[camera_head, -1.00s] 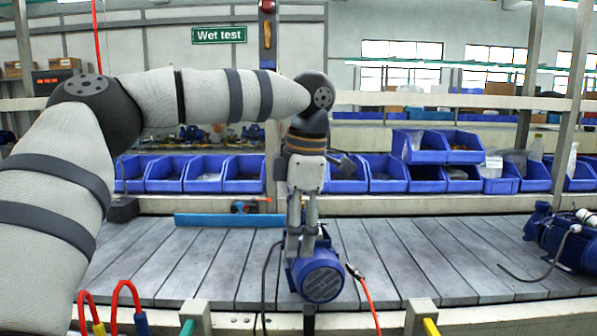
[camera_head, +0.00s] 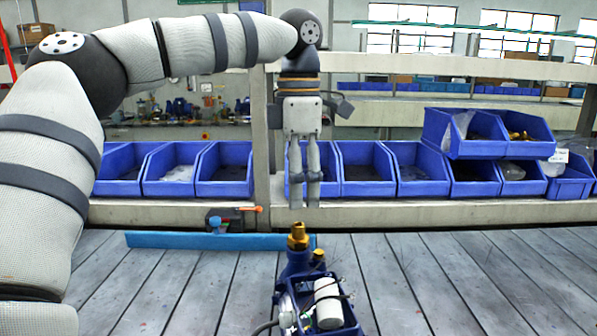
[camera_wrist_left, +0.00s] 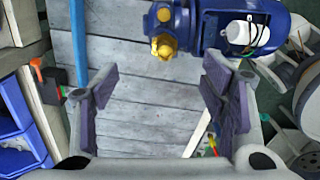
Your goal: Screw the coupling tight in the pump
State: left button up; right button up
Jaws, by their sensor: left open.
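The blue pump (camera_head: 296,268) stands on the slatted bench at the bottom centre of the head view. The brass coupling (camera_head: 298,237) sits upright at the top of its neck; how deep it is seated I cannot tell. A smaller brass fitting (camera_head: 318,256) is beside it. My left gripper (camera_head: 304,204) points down, open and empty, with its fingertips above the coupling in the picture. In the left wrist view the pump (camera_wrist_left: 213,28) and the coupling (camera_wrist_left: 165,46) lie beyond the open fingers (camera_wrist_left: 160,80), apart from them. My right gripper does not show.
A blue bar (camera_head: 200,241) lies across the slatted bench (camera_head: 420,275), behind the pump. Blue bins (camera_head: 365,172) line the shelf behind my left gripper. A tool with an orange tip (camera_head: 232,218) lies left of it. The bench right of the pump is clear.

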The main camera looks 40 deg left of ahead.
aim_at(298, 224)
pick_arm(q)
jog(key=shift+s+d+f, duration=0.25)
jog(key=shift+s, duration=0.1)
jog(key=shift+f, duration=0.35)
jog(key=shift+w+f, duration=0.1)
jog(key=shift+f, duration=1.75)
jog(key=shift+f, duration=0.2)
jog(key=shift+f, duration=0.75)
grip_shut()
jog(key=c, duration=0.7)
grip_release()
